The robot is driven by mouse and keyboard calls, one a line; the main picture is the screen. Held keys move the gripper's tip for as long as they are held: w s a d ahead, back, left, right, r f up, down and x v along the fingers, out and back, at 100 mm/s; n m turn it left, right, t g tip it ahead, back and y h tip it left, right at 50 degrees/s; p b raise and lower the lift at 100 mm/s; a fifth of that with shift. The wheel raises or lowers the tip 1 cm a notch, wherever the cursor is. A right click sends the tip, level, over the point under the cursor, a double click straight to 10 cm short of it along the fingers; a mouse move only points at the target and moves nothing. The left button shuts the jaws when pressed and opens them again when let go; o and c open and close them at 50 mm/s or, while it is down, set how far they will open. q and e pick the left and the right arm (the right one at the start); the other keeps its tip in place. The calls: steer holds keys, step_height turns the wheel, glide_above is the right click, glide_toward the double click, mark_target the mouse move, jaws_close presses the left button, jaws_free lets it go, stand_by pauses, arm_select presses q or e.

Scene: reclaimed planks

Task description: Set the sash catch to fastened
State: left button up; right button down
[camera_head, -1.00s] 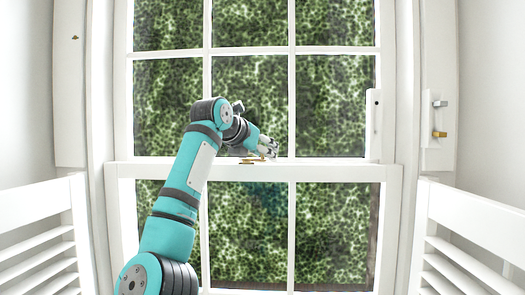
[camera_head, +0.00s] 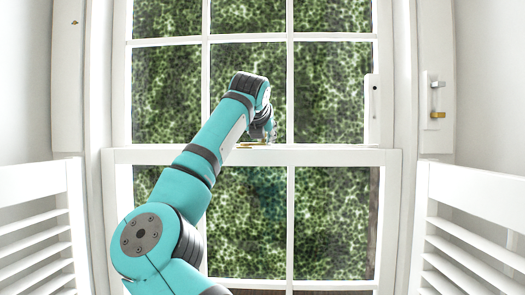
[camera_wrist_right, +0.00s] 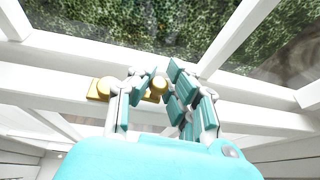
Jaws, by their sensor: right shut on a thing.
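The brass sash catch (camera_head: 252,145) sits on the meeting rail of the window, near its middle, and is mostly hidden by my arm in the head view. In the right wrist view its brass base (camera_wrist_right: 97,90) shows left of the fingers, and a rounded brass end (camera_wrist_right: 159,84) shows between them. My right gripper (camera_head: 268,133) is at the catch, and in the right wrist view its teal-padded fingers (camera_wrist_right: 160,98) are around the brass end, shut on it. I cannot tell the catch's exact angle. My left gripper is in neither view.
White louvred shutters stand open at the left (camera_head: 40,235) and right (camera_head: 470,235). A white fitting (camera_head: 371,110) is on the right sash stile. Metal hooks (camera_head: 437,100) are on the right frame. Foliage shows through the panes.

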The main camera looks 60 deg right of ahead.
steer(key=shift+w+d+n+t+y, duration=0.15)
steer(key=shift+n+t+y, duration=0.15)
steer(key=shift+n+t, duration=0.3)
steer(key=c, duration=1.2)
jaws_free()
steer(key=shift+c, duration=0.2)
steer(key=shift+r, duration=0.1)
steer(key=v, duration=1.2)
